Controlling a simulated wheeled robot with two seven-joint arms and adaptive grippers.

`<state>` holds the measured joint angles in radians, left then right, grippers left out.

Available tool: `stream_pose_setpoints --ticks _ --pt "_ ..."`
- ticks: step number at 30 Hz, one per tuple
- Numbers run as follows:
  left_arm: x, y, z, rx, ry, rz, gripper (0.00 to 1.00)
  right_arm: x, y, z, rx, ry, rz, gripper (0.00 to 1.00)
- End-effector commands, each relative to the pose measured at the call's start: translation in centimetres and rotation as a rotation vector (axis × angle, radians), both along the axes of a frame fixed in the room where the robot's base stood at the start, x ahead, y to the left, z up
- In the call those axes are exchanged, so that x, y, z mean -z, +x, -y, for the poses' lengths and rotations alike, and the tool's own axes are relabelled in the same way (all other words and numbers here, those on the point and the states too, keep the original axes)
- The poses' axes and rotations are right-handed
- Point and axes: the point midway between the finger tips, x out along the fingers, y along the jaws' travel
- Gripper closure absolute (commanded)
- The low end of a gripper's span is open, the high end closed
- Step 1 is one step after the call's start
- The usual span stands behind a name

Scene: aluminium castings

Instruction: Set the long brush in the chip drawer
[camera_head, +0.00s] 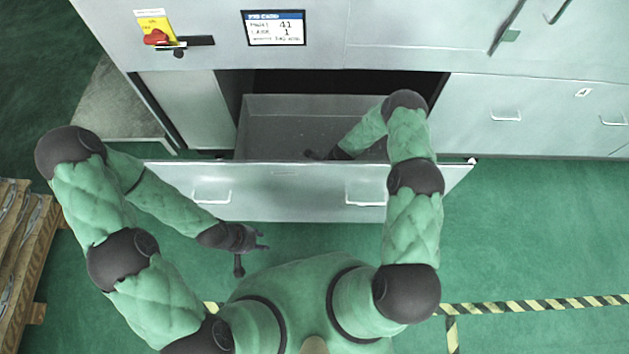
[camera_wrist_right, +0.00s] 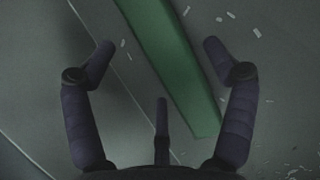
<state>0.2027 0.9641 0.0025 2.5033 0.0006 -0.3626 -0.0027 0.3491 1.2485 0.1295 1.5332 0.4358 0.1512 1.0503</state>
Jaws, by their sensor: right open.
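The chip drawer (camera_head: 275,190) is pulled out from the machine front, its grey tray open at the top. My right arm reaches over its front into the tray, and the right gripper (camera_head: 318,154) is low inside it. In the right wrist view my right gripper (camera_wrist_right: 158,46) is open, its fingers spread apart. A long flat green bar, which looks like the long brush (camera_wrist_right: 172,62), lies at a slant between and beyond the fingers, over the drawer floor. In the head view the brush is hidden. My left gripper (camera_head: 260,240) is open and empty in front of the drawer.
Small pale chips (camera_wrist_right: 257,32) are scattered on the drawer floor. A wooden pallet (camera_head: 30,240) stands at the far left. A red switch (camera_head: 156,38) and a job card (camera_head: 275,28) are on the machine front. Green floor is free at the right.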

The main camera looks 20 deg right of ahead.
Motion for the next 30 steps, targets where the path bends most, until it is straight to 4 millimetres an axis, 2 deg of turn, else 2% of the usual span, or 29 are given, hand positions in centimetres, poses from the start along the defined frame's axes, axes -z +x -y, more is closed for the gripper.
stream_pose_setpoints --ticks 1,3,12,18,30 --pt "-0.9 0.0 0.0 0.0 0.0 0.0 0.6 -1.6 0.0 0.5 0.002 -0.001 0.002 0.15" --pt "-1.6 0.0 0.0 0.0 0.0 0.0 0.6 -2.9 -0.2 1.0 0.002 0.0 0.001 0.15" --pt "-3.4 0.0 0.0 0.0 0.0 0.001 0.6 -7.2 -0.7 2.8 0.001 0.001 0.001 0.15" --pt "-3.7 0.0 0.0 0.0 0.0 0.0 0.6 -8.0 -1.0 3.1 0.0 0.001 -0.001 0.15" --pt "-3.6 0.0 0.0 0.0 0.0 0.0 0.6 -8.0 -0.9 3.1 -0.001 0.001 0.001 0.15"
